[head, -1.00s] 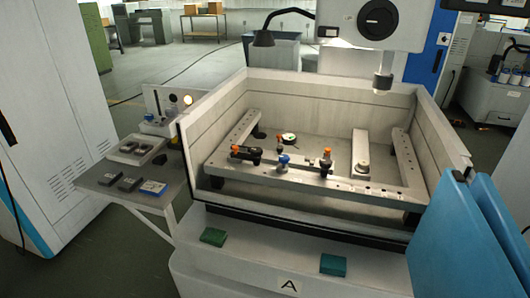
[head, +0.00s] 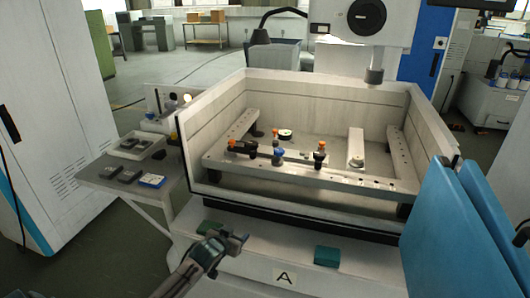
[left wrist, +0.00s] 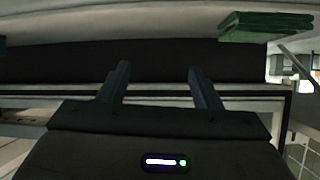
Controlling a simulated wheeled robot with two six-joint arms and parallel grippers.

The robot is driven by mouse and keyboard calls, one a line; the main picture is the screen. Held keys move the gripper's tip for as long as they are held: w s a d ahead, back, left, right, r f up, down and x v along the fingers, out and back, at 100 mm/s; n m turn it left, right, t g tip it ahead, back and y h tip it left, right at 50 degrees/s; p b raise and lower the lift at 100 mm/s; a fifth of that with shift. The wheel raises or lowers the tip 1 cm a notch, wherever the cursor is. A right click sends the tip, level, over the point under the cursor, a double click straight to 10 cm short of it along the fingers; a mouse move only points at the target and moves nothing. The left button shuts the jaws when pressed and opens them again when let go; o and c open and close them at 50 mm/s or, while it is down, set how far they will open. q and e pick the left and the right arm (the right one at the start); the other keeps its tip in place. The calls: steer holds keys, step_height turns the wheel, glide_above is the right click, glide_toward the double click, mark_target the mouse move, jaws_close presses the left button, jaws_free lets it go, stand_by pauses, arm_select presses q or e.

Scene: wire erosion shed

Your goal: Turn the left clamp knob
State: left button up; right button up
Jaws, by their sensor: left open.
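The left clamp (head: 246,149) is a dark bar with an orange knob (head: 232,144) at its left end. It sits on the light frame (head: 330,179) inside the machine's open tank. A second clamp with an orange knob (head: 321,145) stands further right, with a blue knob (head: 278,158) between them. My left gripper (head: 242,239) is low in front of the tank, beside the front ledge, well apart from the clamps. In the left wrist view its two fingers (left wrist: 158,80) are spread with nothing between them. My right gripper is not in view.
The tank's front wall (head: 290,205) stands between my left gripper and the clamps. Green pads (head: 327,256) lie on the ledge. Blue panels (head: 455,225) lean at the right. A side shelf (head: 115,188) with small trays and blocks is at the left.

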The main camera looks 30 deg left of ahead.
arm_select(q)
steer(key=w+a+r+t, duration=0.2)
steer(key=w+r, duration=0.2)
steer(key=r, duration=0.3)
steer(key=w+a+r+t, duration=0.2)
steer(key=w+r, duration=0.2)
steer(key=r, duration=0.3)
steer(key=t, duration=0.2)
glide_toward(249, 147)
steer(key=w, duration=0.2)
steer(key=shift+h, duration=0.4)
steer(key=w, duration=0.6)
steer(key=w+a, duration=0.1)
steer(key=w, duration=0.3)
steer(key=shift+r+p, duration=0.1)
steer(key=shift+p, duration=0.3)
